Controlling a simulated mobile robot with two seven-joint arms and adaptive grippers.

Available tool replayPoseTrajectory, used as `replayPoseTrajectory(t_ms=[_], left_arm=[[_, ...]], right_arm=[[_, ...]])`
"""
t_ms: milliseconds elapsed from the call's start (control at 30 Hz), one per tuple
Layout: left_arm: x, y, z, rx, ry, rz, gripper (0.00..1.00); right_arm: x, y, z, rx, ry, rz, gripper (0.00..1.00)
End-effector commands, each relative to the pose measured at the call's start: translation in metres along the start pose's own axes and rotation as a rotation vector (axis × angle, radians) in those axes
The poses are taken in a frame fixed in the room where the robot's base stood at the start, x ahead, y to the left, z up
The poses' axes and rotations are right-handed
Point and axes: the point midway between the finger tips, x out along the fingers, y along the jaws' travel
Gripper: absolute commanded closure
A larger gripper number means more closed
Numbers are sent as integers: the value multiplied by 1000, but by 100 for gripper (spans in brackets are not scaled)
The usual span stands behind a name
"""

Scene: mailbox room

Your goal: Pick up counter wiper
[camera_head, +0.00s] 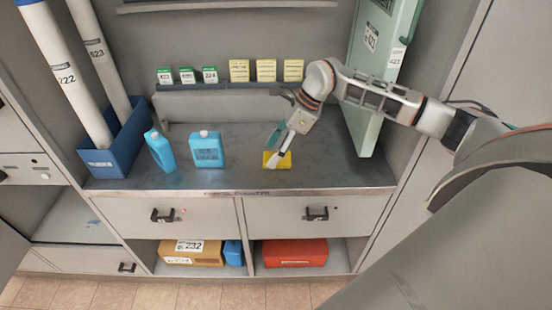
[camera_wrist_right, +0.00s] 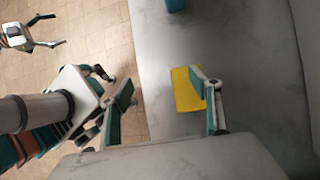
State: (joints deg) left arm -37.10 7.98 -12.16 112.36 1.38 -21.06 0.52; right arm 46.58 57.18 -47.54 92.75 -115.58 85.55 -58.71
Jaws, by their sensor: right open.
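The counter wiper looks like a small flat yellow piece (camera_head: 284,164) lying on the grey counter; it also shows in the right wrist view (camera_wrist_right: 183,92). My right gripper (camera_head: 277,152) is open and low over the counter at the yellow piece, partly covering it in the head view. In the right wrist view, the gripper's (camera_wrist_right: 166,105) right finger overlaps the yellow piece, and its left finger is out past the counter edge in the picture. I cannot tell whether a finger touches it. My left gripper does not show in the head view; a small two-pronged part at the wrist view's upper left may be it.
On the counter (camera_head: 240,178) stand a blue bottle (camera_head: 160,150), a blue jug (camera_head: 206,149) and a blue bin (camera_head: 118,150) with white tubes. Green and yellow boxes (camera_head: 266,70) line the back ledge. A tall green panel (camera_head: 368,120) stands right.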

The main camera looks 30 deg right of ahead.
Motion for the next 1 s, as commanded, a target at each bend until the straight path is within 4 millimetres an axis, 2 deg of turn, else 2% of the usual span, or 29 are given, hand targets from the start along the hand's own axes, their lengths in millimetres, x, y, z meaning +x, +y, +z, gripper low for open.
replayPoseTrajectory(t_ms=[33,100,233,500,667,1000], left_arm=[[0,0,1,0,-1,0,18],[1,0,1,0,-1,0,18],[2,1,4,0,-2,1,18],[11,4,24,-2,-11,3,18],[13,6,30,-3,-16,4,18],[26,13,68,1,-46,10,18]], right_arm=[[-16,-15,-12,-11,48,-38,38],[-30,-27,-23,-21,95,-71,38],[-38,-36,-33,-28,134,-94,38],[-15,-38,-37,-28,136,-93,38],[-8,-39,-37,-27,134,-93,38],[34,-42,-45,-25,135,-89,38]])
